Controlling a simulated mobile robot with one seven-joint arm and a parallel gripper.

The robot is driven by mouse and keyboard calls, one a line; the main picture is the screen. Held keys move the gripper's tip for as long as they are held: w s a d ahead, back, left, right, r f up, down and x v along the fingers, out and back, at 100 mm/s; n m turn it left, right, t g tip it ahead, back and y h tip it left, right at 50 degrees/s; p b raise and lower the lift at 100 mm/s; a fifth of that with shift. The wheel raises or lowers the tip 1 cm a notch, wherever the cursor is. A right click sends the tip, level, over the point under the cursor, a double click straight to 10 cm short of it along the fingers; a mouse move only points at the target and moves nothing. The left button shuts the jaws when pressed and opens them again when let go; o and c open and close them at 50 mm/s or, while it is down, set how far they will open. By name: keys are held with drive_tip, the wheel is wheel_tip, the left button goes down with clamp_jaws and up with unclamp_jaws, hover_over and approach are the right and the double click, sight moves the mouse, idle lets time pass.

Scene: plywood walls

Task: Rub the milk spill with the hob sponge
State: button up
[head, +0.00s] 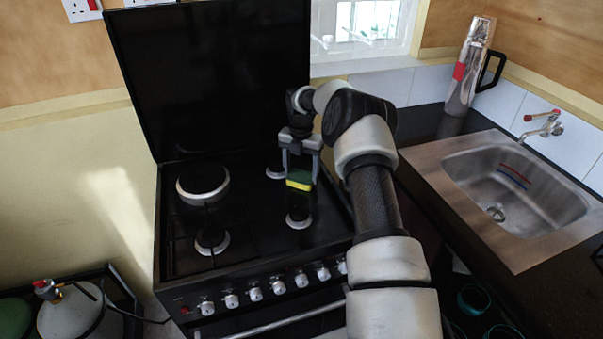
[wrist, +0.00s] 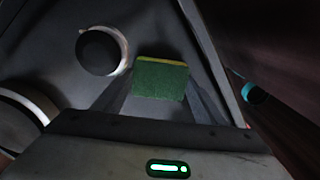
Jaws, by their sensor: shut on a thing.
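The hob sponge (head: 299,180), yellow with a dark green layer, is held between the fingers of my gripper (head: 300,168). In the head view it is over the right side of the black hob (head: 245,240), between the two right burners. I cannot tell whether it touches the hob. In the wrist view the green face of the sponge (wrist: 160,82) fills the gap between the fingertips (wrist: 160,92). I cannot make out a milk spill in either view.
The hob has several burners, one a large one (head: 203,183), and a raised black lid (head: 215,75) behind. A steel sink (head: 515,185) and a flask (head: 468,75) are on the right counter. Gas bottles (head: 70,312) stand at lower left.

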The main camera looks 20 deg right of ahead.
drive_tip(key=shift+r+p, duration=1.5)
drive_tip(key=shift+r, duration=1.45)
drive_tip(key=shift+r, duration=0.1)
drive_tip(key=shift+r+p, duration=1)
drive_tip(key=shift+r, duration=0.45)
